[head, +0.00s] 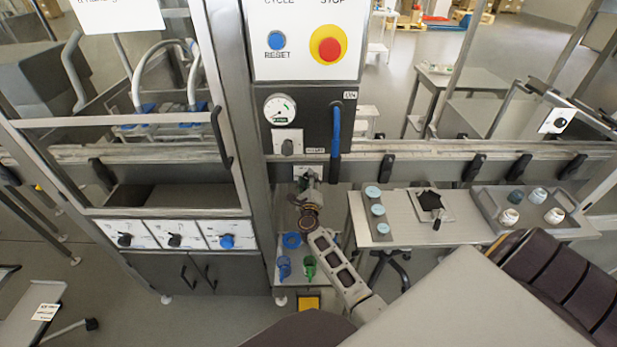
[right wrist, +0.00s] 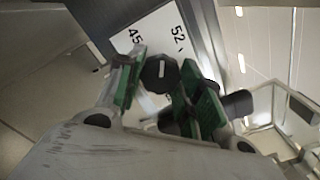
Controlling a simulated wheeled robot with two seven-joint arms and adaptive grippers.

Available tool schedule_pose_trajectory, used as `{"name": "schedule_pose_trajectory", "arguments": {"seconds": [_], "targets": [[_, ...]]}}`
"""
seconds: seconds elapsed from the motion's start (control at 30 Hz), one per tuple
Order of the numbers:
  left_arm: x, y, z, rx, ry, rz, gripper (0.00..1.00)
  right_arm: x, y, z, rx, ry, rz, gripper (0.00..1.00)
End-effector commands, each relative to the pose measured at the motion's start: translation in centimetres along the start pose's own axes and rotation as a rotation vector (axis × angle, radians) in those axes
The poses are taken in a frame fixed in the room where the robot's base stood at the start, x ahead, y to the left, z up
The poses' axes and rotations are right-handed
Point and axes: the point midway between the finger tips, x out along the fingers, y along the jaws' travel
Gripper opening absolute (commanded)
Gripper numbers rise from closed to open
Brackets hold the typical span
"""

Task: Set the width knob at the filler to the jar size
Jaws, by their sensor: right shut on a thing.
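The width knob (right wrist: 160,74) is a dark round knob with a white pointer line, on a white plate (right wrist: 150,38) whose numbers 45 and 52 I can read in the right wrist view. My right gripper (right wrist: 160,82) has its green-padded fingers on either side of the knob and is shut on it. In the head view my right gripper (head: 309,186) is at a small white plate (head: 307,171) low on the filler's column; it hides the knob there. The pointer's exact setting is hard to tell. Small jars (head: 509,217) stand in a grey tray (head: 480,207) at the right. My left gripper is not in view.
Above are another knob (head: 289,147), a gauge (head: 280,110), a blue handle (head: 335,135) and a red stop button (head: 329,48). A conveyor rail (head: 430,147) runs behind. Blue and green parts (head: 309,266) stand on a low shelf below my gripper.

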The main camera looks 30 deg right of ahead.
Motion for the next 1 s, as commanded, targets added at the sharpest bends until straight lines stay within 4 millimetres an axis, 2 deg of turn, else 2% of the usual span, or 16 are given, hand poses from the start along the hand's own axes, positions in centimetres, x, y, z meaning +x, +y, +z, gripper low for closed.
{"name": "schedule_pose_trajectory", "arguments": {"seconds": [0.1,0.33,0.7,1.0], "targets": [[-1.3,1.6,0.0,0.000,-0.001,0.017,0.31,0.0,-0.2,0.3,-0.105,0.001,0.002,0.12],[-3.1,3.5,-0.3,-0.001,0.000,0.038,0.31,0.0,-0.3,0.3,-0.321,0.000,0.002,0.12],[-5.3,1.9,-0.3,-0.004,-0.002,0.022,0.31,0.0,-0.3,0.2,-0.633,0.000,0.001,0.12],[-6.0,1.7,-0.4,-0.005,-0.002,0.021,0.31,0.0,-0.2,0.2,-0.761,-0.001,0.000,0.12]]}}
